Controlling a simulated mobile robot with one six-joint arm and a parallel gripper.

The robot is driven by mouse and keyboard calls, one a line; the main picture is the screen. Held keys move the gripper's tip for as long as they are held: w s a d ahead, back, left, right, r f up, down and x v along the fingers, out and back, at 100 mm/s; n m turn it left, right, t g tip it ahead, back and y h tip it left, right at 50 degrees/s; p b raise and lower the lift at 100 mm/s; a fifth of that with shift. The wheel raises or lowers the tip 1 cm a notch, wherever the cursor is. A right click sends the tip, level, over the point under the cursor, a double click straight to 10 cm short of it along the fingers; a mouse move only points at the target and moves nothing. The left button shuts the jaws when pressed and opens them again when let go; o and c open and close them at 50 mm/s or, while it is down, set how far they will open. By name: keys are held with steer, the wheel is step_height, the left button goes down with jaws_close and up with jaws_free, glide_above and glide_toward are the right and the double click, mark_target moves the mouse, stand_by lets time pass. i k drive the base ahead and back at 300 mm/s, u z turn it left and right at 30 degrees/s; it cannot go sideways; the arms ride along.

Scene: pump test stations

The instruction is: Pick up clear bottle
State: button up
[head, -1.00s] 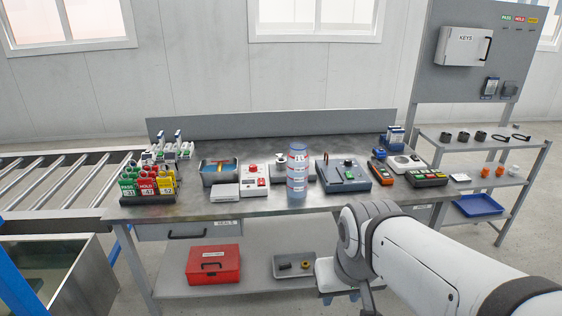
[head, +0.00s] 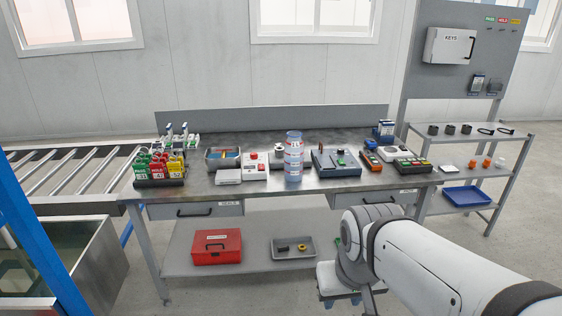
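The clear bottle (head: 293,158) stands upright near the front edge of the metal workbench (head: 330,196), around its middle. It is see-through with a bluish tint and carries red and white label bands. My arm reaches in from the lower right in the head view. My gripper (head: 340,299) hangs low in front of the bench, below and to the right of the bottle and well apart from it. Its fingers are mostly hidden at the bottom of the picture, so its opening does not show.
Test devices, including a grey-blue case (head: 335,163) and a white box with a red button (head: 254,167), flank the bottle closely. A tag rack (head: 160,181) stands at left. A red box (head: 216,247) and grey tray (head: 293,248) sit on the lower shelf. A roller conveyor (head: 70,175) is left.

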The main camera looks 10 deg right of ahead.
mark_target(294, 145)
steer(key=z, duration=0.05)
steer(key=k, duration=0.7)
steer(key=u, duration=0.6)
steer(key=i, duration=1.5)
steer(key=z, duration=0.25)
steer(key=i, duration=1.1)
steer(key=z, duration=0.9)
